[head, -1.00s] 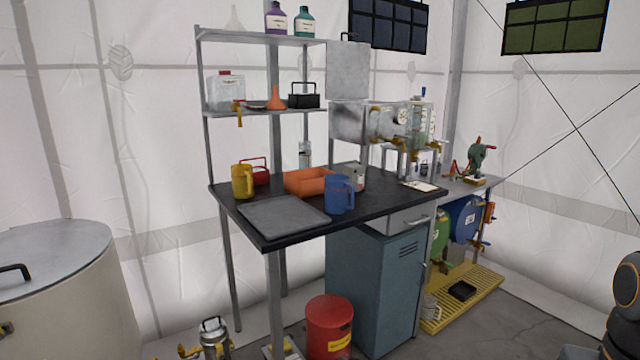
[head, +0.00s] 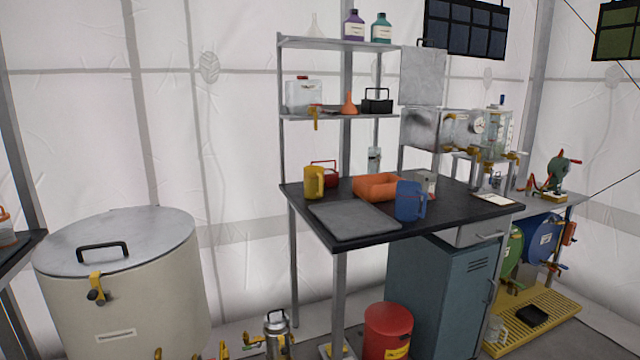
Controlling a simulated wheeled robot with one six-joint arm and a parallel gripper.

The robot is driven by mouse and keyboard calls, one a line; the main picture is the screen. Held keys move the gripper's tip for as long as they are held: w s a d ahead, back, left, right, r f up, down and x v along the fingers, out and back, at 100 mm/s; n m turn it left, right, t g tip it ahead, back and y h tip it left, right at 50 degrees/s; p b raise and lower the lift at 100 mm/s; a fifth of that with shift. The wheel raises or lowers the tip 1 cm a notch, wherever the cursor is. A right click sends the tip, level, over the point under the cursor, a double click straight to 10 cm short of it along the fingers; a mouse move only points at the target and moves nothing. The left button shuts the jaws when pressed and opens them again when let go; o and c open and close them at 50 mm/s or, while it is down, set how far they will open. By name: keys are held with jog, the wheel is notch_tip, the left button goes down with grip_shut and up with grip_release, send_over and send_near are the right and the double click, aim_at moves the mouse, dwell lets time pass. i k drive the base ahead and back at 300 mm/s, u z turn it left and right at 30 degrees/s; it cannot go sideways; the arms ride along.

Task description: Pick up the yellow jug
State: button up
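The yellow jug (head: 314,183) stands upright on the black-topped workbench (head: 450,213), near its left back edge. Its handle points to the right. A red object with a handle (head: 330,174) is just behind it, partly hidden by the jug. A blue jug (head: 409,201) stands farther right on the same bench. My gripper is not in view.
A grey flat tray (head: 354,220) lies in front of the yellow jug, and an orange bin (head: 377,186) sits to its right. A large lidded drum (head: 120,270) stands left; a red bin (head: 388,330) is below the bench.

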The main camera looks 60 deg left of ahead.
aim_at(313, 175)
jog(key=u, duration=0.15)
jog(key=i, duration=1.65)
jog(key=u, duration=0.9)
jog(key=i, duration=1)
jog(key=u, duration=0.85)
